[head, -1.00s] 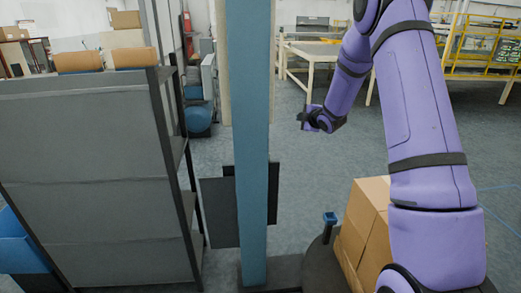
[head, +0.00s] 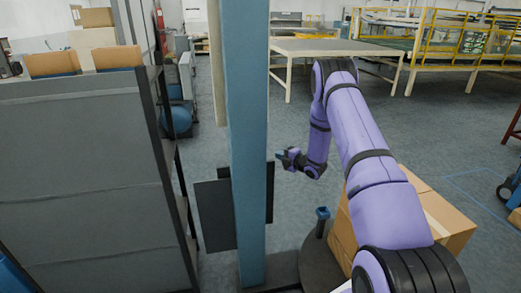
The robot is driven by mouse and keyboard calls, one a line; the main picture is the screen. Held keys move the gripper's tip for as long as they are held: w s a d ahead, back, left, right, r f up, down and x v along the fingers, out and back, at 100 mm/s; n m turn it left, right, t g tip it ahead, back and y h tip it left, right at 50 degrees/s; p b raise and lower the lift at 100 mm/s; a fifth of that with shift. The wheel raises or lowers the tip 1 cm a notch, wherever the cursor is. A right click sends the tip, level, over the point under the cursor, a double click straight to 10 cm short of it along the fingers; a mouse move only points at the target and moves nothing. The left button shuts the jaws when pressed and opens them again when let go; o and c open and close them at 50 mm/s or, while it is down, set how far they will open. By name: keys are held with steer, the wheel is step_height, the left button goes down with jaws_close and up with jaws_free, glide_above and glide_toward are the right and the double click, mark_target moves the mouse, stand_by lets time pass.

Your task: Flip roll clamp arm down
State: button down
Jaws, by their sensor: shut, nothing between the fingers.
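My gripper (head: 281,158) is at the end of my purple arm, near the middle of the head view. It is shut and holds nothing that I can see. It is just right of the tall blue post (head: 248,130), level with the dark plates (head: 213,215) on the post. I cannot tell whether it touches the post or the plates. I cannot make out a roll clamp arm for certain. A small blue-topped upright piece (head: 322,214) stands below my gripper, by a dark round base.
A grey shelf unit (head: 85,165) with boxes on top fills the left side. Cardboard boxes (head: 440,222) stand beneath my arm at right. A table (head: 315,47) and yellow railing (head: 450,45) are at the back. The floor between is open.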

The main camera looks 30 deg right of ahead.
steer(key=shift+w, duration=0.1)
steer(key=x, duration=0.9)
steer(key=shift+w+a, duration=0.15)
steer(key=shift+w, duration=0.25)
steer(key=shift+w, duration=0.1)
